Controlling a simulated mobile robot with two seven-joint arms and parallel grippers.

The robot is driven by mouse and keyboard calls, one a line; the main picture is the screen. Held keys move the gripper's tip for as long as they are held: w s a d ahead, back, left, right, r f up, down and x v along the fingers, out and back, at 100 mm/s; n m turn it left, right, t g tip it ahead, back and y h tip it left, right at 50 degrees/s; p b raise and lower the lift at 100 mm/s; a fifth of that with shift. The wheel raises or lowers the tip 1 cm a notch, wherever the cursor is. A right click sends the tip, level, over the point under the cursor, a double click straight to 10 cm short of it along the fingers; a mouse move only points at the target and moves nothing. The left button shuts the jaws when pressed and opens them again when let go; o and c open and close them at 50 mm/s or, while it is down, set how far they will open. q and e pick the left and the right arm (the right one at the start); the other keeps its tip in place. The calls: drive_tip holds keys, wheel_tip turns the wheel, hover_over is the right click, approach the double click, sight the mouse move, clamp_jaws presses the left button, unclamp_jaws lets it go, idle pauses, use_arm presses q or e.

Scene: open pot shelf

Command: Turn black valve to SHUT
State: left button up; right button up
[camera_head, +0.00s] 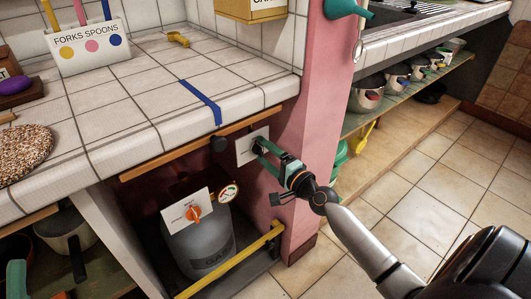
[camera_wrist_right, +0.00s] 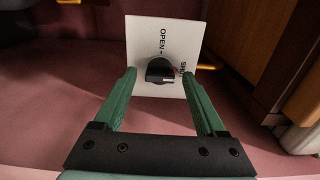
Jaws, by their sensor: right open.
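The black valve (camera_wrist_right: 160,71) is a round knob on a white plate (camera_wrist_right: 142,35) in the right wrist view. The plate reads OPEN, and another word at its right edge is partly covered. The knob's pointing direction is hard to tell. My right gripper (camera_wrist_right: 159,77) is open, with one green finger on each side of the knob. I cannot tell whether either finger touches it. In the head view the white plate (camera_head: 244,152) is on the pink wall under the counter, and my right gripper (camera_head: 261,148) is at it, hiding the knob. My left gripper is not in view.
A grey gas bottle (camera_head: 203,246) with an orange knob (camera_head: 193,212) and a gauge stands below left. A yellow bar (camera_head: 231,259) runs in front of it. The wooden rail (camera_head: 165,157) and tiled counter (camera_head: 150,90) are above. A pink pillar (camera_head: 322,95) stands close right.

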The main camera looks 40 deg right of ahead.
drive_tip(key=shift+s, duration=0.1)
drive_tip(key=s+d+b, duration=0.1)
drive_tip(key=s+b, duration=0.1)
drive_tip(key=s, duration=1)
drive_tip(key=shift+s+b, duration=0.15)
drive_tip(key=shift+b, duration=0.2)
